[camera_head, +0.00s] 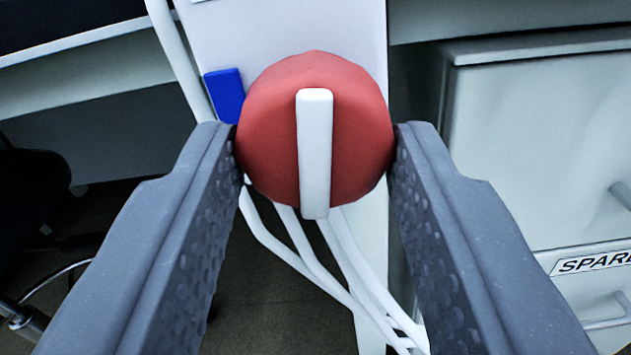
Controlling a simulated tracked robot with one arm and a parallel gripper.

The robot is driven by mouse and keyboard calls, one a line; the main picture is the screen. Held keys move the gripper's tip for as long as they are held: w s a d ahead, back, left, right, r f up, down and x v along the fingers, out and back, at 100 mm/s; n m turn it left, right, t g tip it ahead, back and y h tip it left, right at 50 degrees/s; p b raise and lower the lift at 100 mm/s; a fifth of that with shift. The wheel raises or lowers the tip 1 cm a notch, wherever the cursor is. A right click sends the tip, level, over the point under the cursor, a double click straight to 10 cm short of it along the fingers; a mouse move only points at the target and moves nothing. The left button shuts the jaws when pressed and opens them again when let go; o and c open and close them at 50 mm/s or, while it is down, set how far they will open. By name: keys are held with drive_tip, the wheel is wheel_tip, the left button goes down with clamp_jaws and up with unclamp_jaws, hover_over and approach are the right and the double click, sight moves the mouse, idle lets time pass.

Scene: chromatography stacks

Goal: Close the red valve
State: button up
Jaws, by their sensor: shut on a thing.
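The red valve (270,135) is a round red knob in the upper middle of the view. A white bar-shaped pointer (314,150) runs across its face and stands upright, close to vertical. My gripper (316,140) has one dark, dimpled finger on each side of the knob. The fingertips press on its left and right edges, so the gripper is shut on it. The back of the valve and its mount are hidden behind the knob.
A blue tab (225,95) sits just left of the knob. White tubes (290,245) run down below it. A white cabinet (540,140) with drawers and a partly seen "SPAR" label (595,262) stands at right. A dark chair (35,200) is at left.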

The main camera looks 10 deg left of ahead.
drive_tip(key=m+p, duration=0.1)
drive_tip(key=p, duration=0.1)
drive_tip(key=m+p, duration=0.1)
drive_tip(key=p, duration=0.1)
drive_tip(key=m+p, duration=0.2)
drive_tip(key=shift+r, duration=0.25)
drive_tip(key=shift+m+p, duration=0.9)
drive_tip(key=shift+p, duration=0.05)
drive_tip(key=shift+m+p, duration=0.7)
drive_tip(key=shift+m, duration=0.2)
drive_tip(key=m+p, duration=0.2)
drive_tip(key=m, duration=0.2)
drive_tip(key=shift+m, duration=0.3)
drive_tip(key=shift+d+m+p, duration=0.15)
drive_tip(key=shift+m+p, duration=0.65)
drive_tip(key=shift+m, duration=1.2)
drive_tip(key=shift+f, duration=0.1)
drive_tip(key=o, duration=0.9)
drive_tip(key=shift+f, duration=0.1)
drive_tip(key=shift+o, duration=0.4)
